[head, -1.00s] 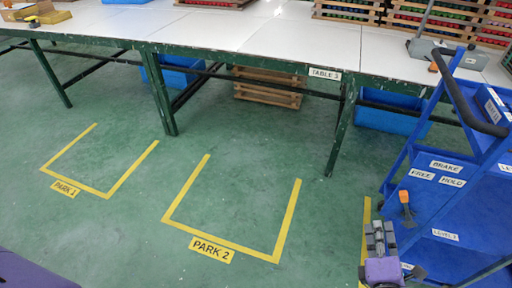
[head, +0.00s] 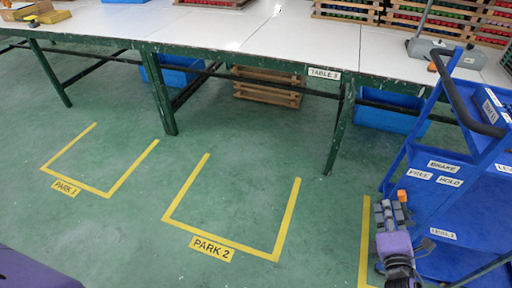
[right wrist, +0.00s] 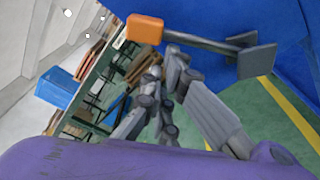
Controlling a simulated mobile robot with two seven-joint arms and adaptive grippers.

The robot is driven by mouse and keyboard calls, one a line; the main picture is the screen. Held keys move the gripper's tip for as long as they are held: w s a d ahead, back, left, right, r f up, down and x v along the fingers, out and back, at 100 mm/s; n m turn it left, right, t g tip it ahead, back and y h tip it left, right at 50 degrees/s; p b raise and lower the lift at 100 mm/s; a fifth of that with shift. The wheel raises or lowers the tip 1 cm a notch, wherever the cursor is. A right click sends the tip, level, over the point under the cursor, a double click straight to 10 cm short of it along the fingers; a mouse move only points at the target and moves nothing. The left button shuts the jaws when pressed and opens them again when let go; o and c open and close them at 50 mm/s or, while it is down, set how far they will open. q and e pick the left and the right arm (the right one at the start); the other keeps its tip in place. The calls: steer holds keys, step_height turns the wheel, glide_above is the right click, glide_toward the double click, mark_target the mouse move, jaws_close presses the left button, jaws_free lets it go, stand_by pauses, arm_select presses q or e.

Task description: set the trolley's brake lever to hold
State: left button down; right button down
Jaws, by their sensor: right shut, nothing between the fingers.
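The blue trolley (head: 440,209) stands at the right. Its brake panel has a BRAKE label (head: 443,166), a FREE label (head: 419,174) on the left and a HOLD label (head: 450,181) on the right. The brake lever's orange knob (head: 402,195) is at the FREE side, left of HOLD. In the right wrist view the orange knob (right wrist: 145,28) sits on a grey stem. My right gripper (head: 389,207) is shut and empty, just left of the knob. Its fingertips (right wrist: 166,68) are close to the stem; I cannot tell if they touch. My left gripper is out of view.
A long white table (head: 220,32) with green legs stands behind. Blue bins (head: 390,112) and wooden crates (head: 267,88) are under it. Yellow floor marks frame PARK 2 (head: 212,248) and another bay. The green floor between is clear.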

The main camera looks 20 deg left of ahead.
mark_target(405, 202)
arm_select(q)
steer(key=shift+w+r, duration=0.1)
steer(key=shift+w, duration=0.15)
arm_select(e)
steer(key=shift+r, duration=0.1)
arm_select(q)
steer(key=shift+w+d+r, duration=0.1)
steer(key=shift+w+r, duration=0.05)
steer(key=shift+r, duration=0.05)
arm_select(e)
steer(key=shift+d+r+m, duration=0.2)
steer(key=shift+m, duration=0.2)
